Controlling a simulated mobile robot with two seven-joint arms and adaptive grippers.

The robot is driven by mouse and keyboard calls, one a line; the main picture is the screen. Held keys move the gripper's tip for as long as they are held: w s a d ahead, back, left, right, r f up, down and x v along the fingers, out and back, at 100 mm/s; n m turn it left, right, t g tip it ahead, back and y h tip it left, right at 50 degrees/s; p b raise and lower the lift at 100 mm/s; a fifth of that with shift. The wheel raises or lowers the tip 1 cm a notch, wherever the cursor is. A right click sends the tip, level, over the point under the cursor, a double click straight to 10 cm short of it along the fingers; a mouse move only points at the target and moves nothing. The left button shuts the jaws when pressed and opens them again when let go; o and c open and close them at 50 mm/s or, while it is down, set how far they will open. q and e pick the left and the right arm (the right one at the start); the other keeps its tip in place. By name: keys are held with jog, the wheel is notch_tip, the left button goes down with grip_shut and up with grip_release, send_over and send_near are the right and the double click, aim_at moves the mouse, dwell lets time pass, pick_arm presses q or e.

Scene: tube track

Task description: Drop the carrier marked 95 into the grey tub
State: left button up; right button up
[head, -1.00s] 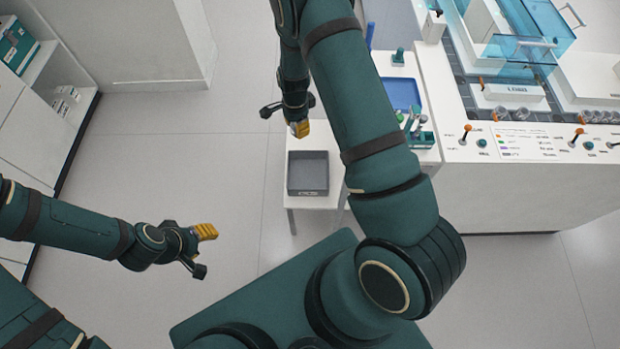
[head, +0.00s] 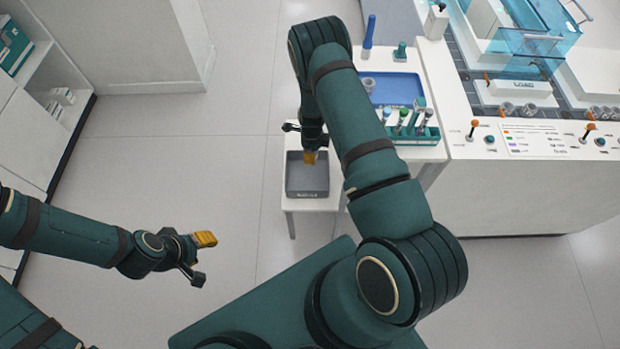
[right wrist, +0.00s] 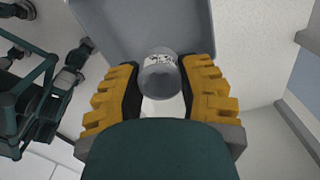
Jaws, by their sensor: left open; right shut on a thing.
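The grey tub (head: 308,190) is an open, shallow box on a small white stand near the middle of the head view. My right gripper (head: 309,157) is over the far part of the tub. In the right wrist view, its yellow fingers (right wrist: 163,82) are shut on a small grey cylindrical carrier (right wrist: 158,79) with a pale label; the number is too small to read. The tub wall (right wrist: 112,22) shows behind it. The carrier is hidden in the head view. My left gripper (head: 202,257) is open and empty over the floor at left.
A white bench holds a blue tray (head: 398,88) with a grey cup (head: 369,84) and a green rack (head: 420,135) of capped tubes, right of the tub. A white machine with a control panel (head: 535,138) stands further right. Floor left of the stand is clear.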

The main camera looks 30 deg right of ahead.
notch_tip(320, 180, down, 2)
jog(key=shift+f+b, duration=0.1)
jog(key=shift+b, duration=0.35)
jog(key=o, duration=0.9)
notch_tip(320, 180, up, 12)
jog(key=shift+r, duration=0.1)
